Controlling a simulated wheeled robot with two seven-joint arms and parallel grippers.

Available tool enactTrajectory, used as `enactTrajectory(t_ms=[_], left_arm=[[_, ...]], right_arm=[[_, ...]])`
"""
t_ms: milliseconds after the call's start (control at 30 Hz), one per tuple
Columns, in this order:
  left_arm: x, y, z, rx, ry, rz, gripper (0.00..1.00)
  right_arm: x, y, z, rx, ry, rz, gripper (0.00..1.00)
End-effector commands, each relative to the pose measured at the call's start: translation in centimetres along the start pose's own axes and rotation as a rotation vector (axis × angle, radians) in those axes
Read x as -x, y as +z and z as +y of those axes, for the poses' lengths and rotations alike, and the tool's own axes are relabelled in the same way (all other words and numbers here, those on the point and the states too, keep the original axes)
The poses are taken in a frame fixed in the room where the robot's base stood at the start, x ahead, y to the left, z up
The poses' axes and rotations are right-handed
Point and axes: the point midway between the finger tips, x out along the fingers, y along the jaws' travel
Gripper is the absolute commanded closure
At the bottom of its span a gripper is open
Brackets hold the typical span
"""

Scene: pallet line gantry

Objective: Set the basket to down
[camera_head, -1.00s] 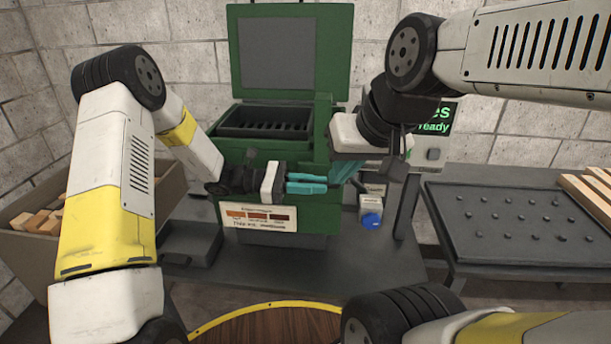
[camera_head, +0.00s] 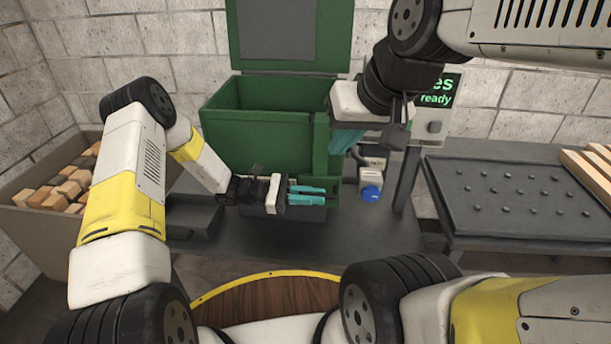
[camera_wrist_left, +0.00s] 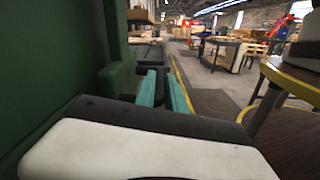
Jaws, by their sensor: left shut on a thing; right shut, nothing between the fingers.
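The green machine (camera_head: 258,140) stands open on the dark bench with its lid raised. The basket is not visible in its open top; the front wall hides the bottom of the inside. My left gripper (camera_head: 318,195) is low in front of the machine, its teal fingers pointing right. It is shut on a small dark piece, which shows between the fingers in the left wrist view (camera_wrist_left: 158,88); whether it is the basket's handle I cannot tell. My right gripper (camera_head: 345,143) is shut and empty, at the machine's right front corner, partly hidden by its own wrist.
A screen (camera_head: 438,92) reading "ready" and a blue knob (camera_head: 370,193) are right of the machine. A dark studded table (camera_head: 520,200) stands farther right. A box of wooden blocks (camera_head: 40,240) is at left. A round wooden top (camera_head: 265,298) lies in front.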

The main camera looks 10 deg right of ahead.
Motion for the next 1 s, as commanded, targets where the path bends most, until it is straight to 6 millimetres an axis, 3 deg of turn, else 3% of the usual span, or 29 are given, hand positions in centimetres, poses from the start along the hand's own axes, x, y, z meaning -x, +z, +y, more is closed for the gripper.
enactTrajectory(t_ms=[67,100,200,567,1000], left_arm=[[0.2,-0.6,-0.1,0.006,0.002,0.014,1.0],[0.2,-0.6,-0.1,0.007,0.002,0.014,0.84],[0.2,-0.5,-0.2,0.007,0.002,0.012,0.64],[0.4,-0.3,-0.1,0.005,0.001,0.008,0.64],[6.9,-0.3,-0.1,0.004,0.003,0.009,0.64]], right_arm=[[0.0,0.0,0.0,0.0,0.0,0.0,1.0],[0.0,0.0,0.0,0.0,0.0,0.0,1.0],[0.0,0.0,0.0,0.0,0.0,0.0,1.0],[0.0,0.0,0.0,0.0,0.0,0.0,1.0],[0.0,0.0,0.0,0.0,0.0,0.0,1.0]])
